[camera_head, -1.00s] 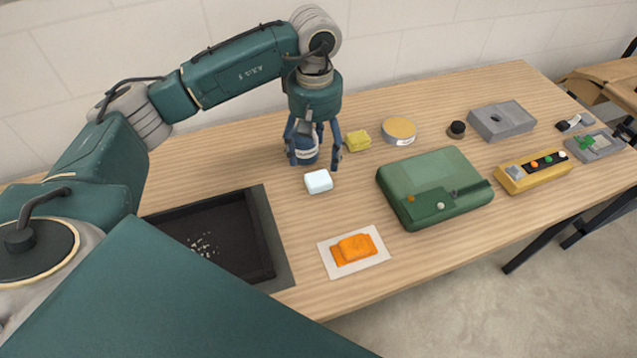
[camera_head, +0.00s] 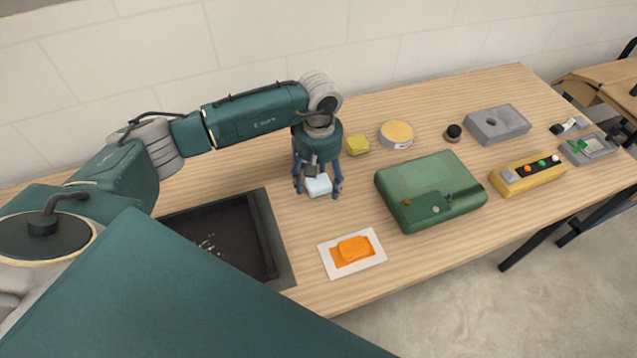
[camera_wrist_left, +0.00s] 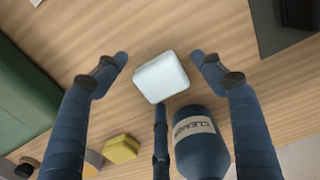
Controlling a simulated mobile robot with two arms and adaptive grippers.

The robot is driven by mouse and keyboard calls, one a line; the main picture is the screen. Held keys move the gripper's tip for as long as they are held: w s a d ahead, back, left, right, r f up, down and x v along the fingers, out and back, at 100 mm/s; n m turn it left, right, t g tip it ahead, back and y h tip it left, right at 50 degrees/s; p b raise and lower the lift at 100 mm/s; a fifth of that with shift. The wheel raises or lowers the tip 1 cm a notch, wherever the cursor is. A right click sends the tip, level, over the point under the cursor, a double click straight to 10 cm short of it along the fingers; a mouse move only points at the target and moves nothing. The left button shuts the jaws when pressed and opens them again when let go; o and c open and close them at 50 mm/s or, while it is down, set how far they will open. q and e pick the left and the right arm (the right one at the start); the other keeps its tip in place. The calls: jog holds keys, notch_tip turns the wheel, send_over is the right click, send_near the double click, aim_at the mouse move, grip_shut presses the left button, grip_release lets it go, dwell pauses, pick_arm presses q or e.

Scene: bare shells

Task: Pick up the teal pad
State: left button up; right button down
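The pad (camera_head: 318,185) is a small, pale blue-white block with rounded edges, lying on the wooden table; it looks paler than teal. It also shows in the left wrist view (camera_wrist_left: 161,77). My left gripper (camera_head: 318,191) points down over it, its dark blue fingers spread on different sides of the pad. In the left wrist view a gap shows between the pad and the two side fingertips. The third finger's tip is close to the pad's edge; I cannot tell whether it touches. My right gripper is not in view.
A dark blue cleaner bottle (camera_wrist_left: 201,142) stands close beside the fingers. A yellow sponge (camera_head: 357,145) and a round tin (camera_head: 396,135) are behind to the right. A green case (camera_head: 430,190), a black tray (camera_head: 265,235) and an orange cloth (camera_head: 352,250) on white paper lie around.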

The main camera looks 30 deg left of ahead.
aim_at(346, 240)
pick_arm(q)
jog(key=c, duration=1)
jog(key=shift+r, duration=0.2)
jog(key=shift+w+r+b, duration=0.1)
jog(key=shift+r+b, duration=0.55)
jog(key=shift+s+d+r+b, duration=0.2)
jog(key=shift+d+r+b, duration=0.05)
jog(key=shift+r+b, duration=0.15)
jog(key=shift+s+d+r+b, duration=0.2)
jog(key=shift+r+b, duration=0.05)
jog(key=shift+r, duration=0.1)
jog(key=s+d+b, duration=0.1)
jog(key=s+d, duration=0.2)
jog(key=d, duration=0.1)
jog(key=s+d+b, duration=0.2)
jog(key=s+d, duration=0.2)
jog(key=s+d+b, duration=0.2)
jog(key=s+d, duration=0.1)
jog(key=d, duration=0.1)
jog(key=shift+s+r, duration=0.1)
jog(key=shift+s, duration=0.25)
jog(key=shift+s+d+r, duration=0.1)
jog(key=shift+s+d, duration=0.2)
jog(key=shift+o, duration=0.4)
